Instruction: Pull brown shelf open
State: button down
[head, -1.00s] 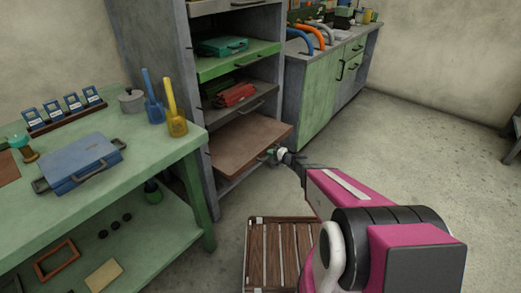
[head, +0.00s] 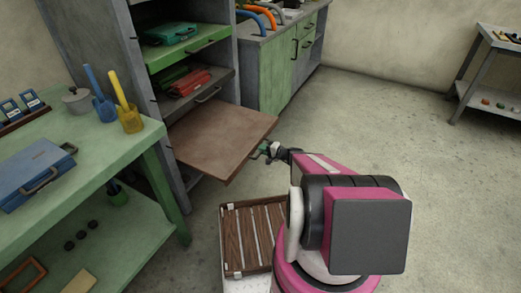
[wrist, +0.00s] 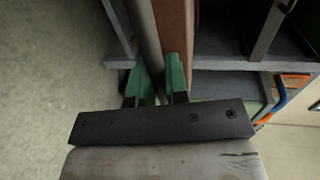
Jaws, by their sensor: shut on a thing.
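The brown shelf (head: 222,138) is a flat board sticking well out of the grey cabinet (head: 95,60), below the other shelves. My gripper (head: 264,151) is at the middle of its front edge in the head view. In the wrist view, the green fingers of my gripper (wrist: 160,82) are shut on the grey handle bar (wrist: 143,30), which runs alongside the brown shelf's front edge (wrist: 175,25). The fingertips are partly hidden behind the bar and the edge.
A green shelf (head: 188,48) with a teal case and a grey shelf with red folded items (head: 184,82) are above. A green workbench (head: 60,150) stands at left. Floor at right (head: 400,120) is open.

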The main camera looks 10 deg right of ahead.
jog(key=c, duration=1.1)
grip_release()
jog(key=shift+c, duration=0.2)
jog(key=v, duration=1)
jog(key=shift+s+d, duration=0.2)
jog(key=shift+d, duration=0.15)
jog(key=shift+r, duration=0.1)
jog(key=s+a+r+n+g+h, duration=0.6)
jog(key=s+a+r+g, duration=0.15)
jog(key=a+g, duration=0.2)
notch_tip(320, 180, up, 5)
jog(key=s+d+n+h, duration=0.1)
jog(key=s+d+h, duration=0.1)
jog(key=h, duration=0.4)
jog(key=shift+s+r+n, duration=0.25)
jog(key=shift+n, duration=0.05)
